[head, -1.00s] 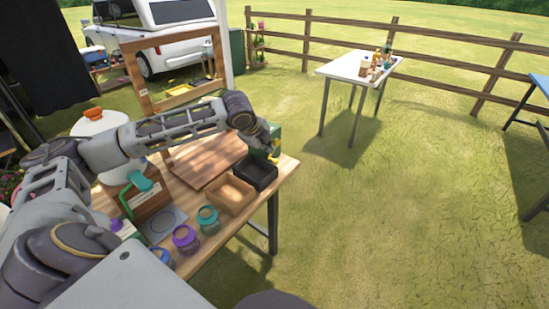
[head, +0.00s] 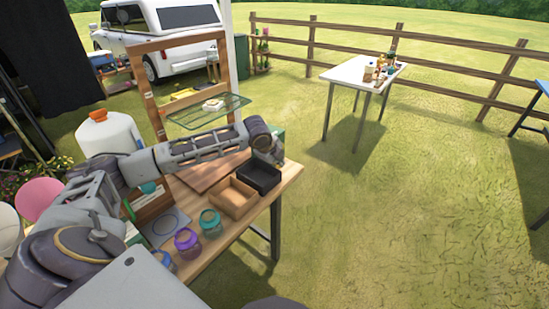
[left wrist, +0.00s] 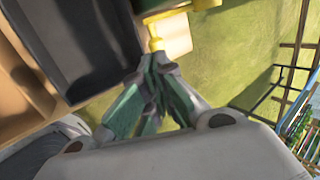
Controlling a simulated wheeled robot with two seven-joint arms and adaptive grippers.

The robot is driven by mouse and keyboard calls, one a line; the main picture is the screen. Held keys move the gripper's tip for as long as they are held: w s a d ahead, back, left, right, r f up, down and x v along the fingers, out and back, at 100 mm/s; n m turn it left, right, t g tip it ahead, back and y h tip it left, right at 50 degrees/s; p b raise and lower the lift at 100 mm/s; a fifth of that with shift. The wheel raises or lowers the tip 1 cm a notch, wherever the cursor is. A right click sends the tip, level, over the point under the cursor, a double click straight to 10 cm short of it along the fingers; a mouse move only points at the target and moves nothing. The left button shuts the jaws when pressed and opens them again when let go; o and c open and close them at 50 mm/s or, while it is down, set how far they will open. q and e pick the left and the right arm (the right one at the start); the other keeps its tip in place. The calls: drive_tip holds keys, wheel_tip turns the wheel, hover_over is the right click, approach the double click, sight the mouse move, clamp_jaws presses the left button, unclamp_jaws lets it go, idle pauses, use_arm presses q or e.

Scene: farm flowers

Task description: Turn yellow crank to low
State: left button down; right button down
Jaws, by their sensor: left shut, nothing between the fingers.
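The yellow crank (left wrist: 155,32) shows in the left wrist view, just ahead of my left fingertips. It joins a yellow part at the edge of a green box, also partly visible in the head view (head: 278,132). My left gripper (left wrist: 157,68) is shut and empty, its tips right by the crank's lower end; I cannot tell whether they touch it. In the head view my left gripper (head: 274,156) is at the bench's far right corner and hides the crank. No low marking is readable. My right gripper is not in view.
A black tray (head: 259,192) and a brown tray (head: 233,212) sit beside the gripper on the wooden bench (head: 290,177). A purple-lidded jar (head: 187,243) and teal-lidded jar (head: 210,223) stand nearer. A wire shelf (head: 240,103) hangs behind the arm.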

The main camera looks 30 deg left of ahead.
use_arm(q)
drive_tip(key=x, duration=0.3)
drive_tip(key=shift+w+f, duration=0.3)
drive_tip(key=shift+f, duration=0.15)
drive_tip(key=shift+f+t+b, duration=0.3)
drive_tip(key=shift+f, duration=0.1)
drive_tip(key=shift+w+f+t, duration=0.1)
drive_tip(key=shift+f+t, duration=0.05)
drive_tip(key=shift+t, duration=0.25)
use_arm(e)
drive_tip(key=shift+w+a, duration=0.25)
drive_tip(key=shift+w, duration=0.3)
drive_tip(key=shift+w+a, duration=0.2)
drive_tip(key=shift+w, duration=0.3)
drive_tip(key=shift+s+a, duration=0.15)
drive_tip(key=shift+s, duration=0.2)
